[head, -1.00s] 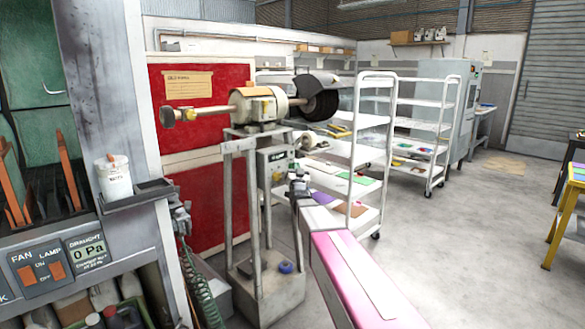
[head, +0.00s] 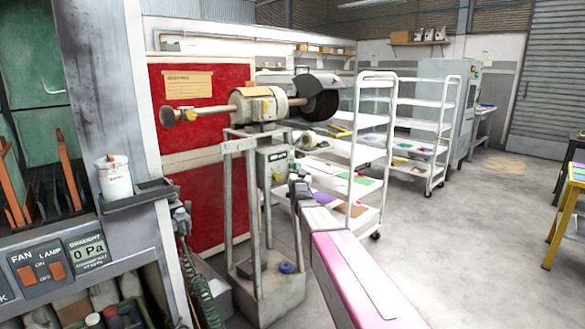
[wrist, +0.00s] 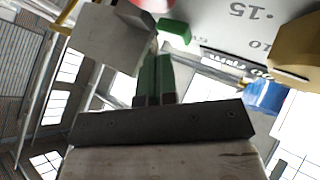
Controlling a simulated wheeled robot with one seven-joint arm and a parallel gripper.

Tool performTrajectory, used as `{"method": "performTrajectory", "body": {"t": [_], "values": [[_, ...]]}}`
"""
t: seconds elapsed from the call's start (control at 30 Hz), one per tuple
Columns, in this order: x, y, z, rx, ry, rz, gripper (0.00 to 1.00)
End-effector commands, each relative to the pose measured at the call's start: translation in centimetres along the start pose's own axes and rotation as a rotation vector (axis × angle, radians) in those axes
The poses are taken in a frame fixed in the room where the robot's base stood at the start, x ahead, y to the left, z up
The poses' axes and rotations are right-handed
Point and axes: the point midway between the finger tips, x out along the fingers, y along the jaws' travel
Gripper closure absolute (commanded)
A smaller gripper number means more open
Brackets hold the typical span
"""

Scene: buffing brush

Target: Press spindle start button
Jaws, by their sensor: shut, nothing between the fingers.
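The buffing machine (head: 262,105) stands on a grey frame, with a control box (head: 274,161) below its motor. In the wrist view, a grey panel (wrist: 225,22) with a printed scale and an rpm display fills the top. A green button (wrist: 174,31) sticks out from it, with part of a red button (wrist: 153,5) beside it. A yellow knob (wrist: 295,50) and a blue part (wrist: 265,96) are at the right. My gripper (head: 299,186) is just in front of the control box. Its shut, empty green fingers (wrist: 156,60) point toward the green button; contact cannot be told.
A pale grey block (wrist: 108,40) shows left of the fingers, close to them. White shelf racks (head: 358,140) stand right of the machine. A grey cabinet with fan and lamp switches (head: 40,272) is at the left. The floor (head: 450,240) at the right is clear.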

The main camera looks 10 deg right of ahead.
Motion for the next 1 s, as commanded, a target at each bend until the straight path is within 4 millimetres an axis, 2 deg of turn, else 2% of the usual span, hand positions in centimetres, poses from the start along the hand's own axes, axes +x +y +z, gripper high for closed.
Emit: {"method": "performTrajectory", "body": {"t": [0.47,1.0], "values": [[-0.4,0.3,-0.3,0.000,0.000,0.000,1.00],[-3.5,2.4,-2.5,-0.001,0.001,0.001,1.00]]}}
